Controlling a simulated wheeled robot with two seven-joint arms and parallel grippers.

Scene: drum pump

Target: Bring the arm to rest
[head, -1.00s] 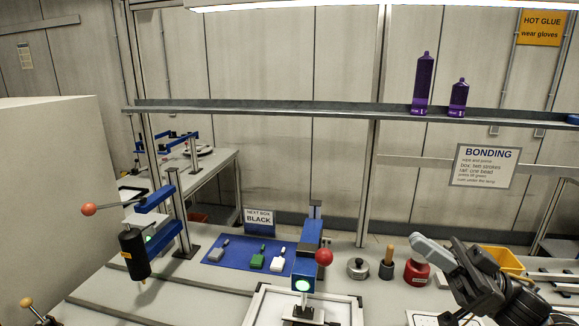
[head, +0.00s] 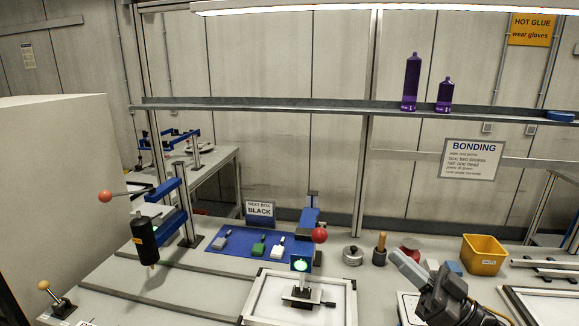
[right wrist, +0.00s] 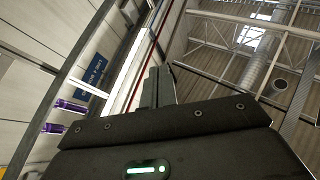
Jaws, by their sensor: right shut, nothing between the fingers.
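My right gripper (head: 410,270) is at the lower right of the head view, above the bench (head: 215,285). Its grey fingers are shut together with nothing between them and point up and to the left. In the right wrist view the closed fingers (right wrist: 158,88) point up past the shelf toward the ceiling. The gripper partly hides a red pot (head: 410,250) behind it. My left gripper does not show.
A white-framed fixture (head: 262,318) with a green-lit blue unit (head: 300,264) and red ball (head: 319,236) stands left of the gripper. A yellow bin (head: 483,254) stands right. A blue swing arm (head: 165,190) carries a black cylinder (head: 144,240).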

